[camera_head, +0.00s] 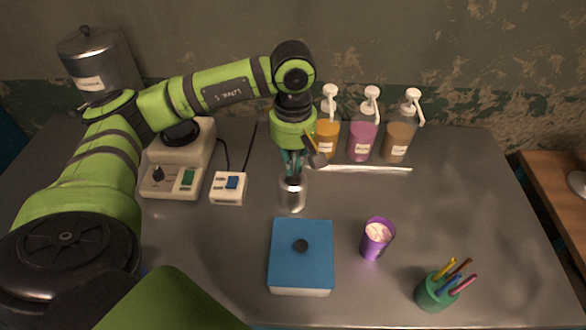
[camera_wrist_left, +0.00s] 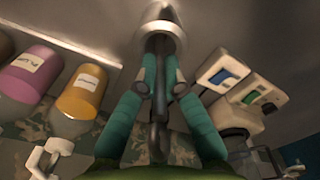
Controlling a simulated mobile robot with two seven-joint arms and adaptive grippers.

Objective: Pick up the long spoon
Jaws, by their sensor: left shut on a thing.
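The long spoon (camera_wrist_left: 158,100) shows in the left wrist view as a dark, thin handle running down from a shiny metal cup. The metal cup (camera_head: 293,193) stands on the grey table, and the spoon's lower end is hidden inside it. My left gripper (camera_head: 292,172) points down over the cup with its teal fingertips at the rim. In the left wrist view its two fingers (camera_wrist_left: 158,82) are closed on the spoon's handle from both sides. In the head view the gripper mostly hides the spoon. My right gripper is not in view.
Orange (camera_head: 327,134), purple (camera_head: 361,138) and brown (camera_head: 397,140) pump bottles stand behind right. A white-and-blue switch box (camera_head: 228,187) and a beige machine (camera_head: 178,160) are left. A blue-lidded box (camera_head: 301,260), purple cup (camera_head: 376,238) and green pen holder (camera_head: 435,292) stand in front.

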